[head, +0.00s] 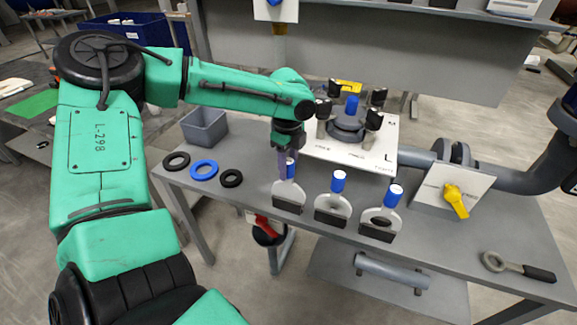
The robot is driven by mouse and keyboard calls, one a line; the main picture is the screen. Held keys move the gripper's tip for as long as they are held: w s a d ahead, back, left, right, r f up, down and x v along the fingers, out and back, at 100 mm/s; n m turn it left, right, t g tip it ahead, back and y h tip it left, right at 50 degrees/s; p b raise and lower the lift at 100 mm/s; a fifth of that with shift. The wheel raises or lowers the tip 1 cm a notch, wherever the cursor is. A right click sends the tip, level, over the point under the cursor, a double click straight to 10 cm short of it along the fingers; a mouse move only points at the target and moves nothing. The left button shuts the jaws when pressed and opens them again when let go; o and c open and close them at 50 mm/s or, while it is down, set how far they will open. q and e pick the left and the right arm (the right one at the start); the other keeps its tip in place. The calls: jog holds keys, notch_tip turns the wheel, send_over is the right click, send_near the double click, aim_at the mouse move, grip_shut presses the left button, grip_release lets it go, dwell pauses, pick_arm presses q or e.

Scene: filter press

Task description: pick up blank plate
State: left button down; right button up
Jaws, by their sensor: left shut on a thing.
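Three pale round plates with blue handles stand upright in dark slotted holders along the front of the grey table. The leftmost, the blank plate (288,191), shows no opening in its visible face. The middle plate (331,205) has a small dark mark low on it. The right plate (391,213) has a large dark opening. My left gripper (287,164) points down at the leftmost plate and is shut on its blue handle, partly hiding it. The plate's lower edge is still at its holder; I cannot tell whether it is lifted. My right gripper is out of view.
Behind stands a press (348,122) with black knobs on a white plate. Three rings, one of them a blue ring (204,170), and a grey bin (205,126) lie left. A yellow-handled valve (456,201) and a wrench (517,266) are right.

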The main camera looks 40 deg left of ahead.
pick_arm(q)
jog(key=shift+r, duration=0.15)
dwell(0.3)
notch_tip(320, 180, up, 20)
jog(key=p, duration=0.2)
dwell(0.6)
jog(key=shift+f, duration=0.25)
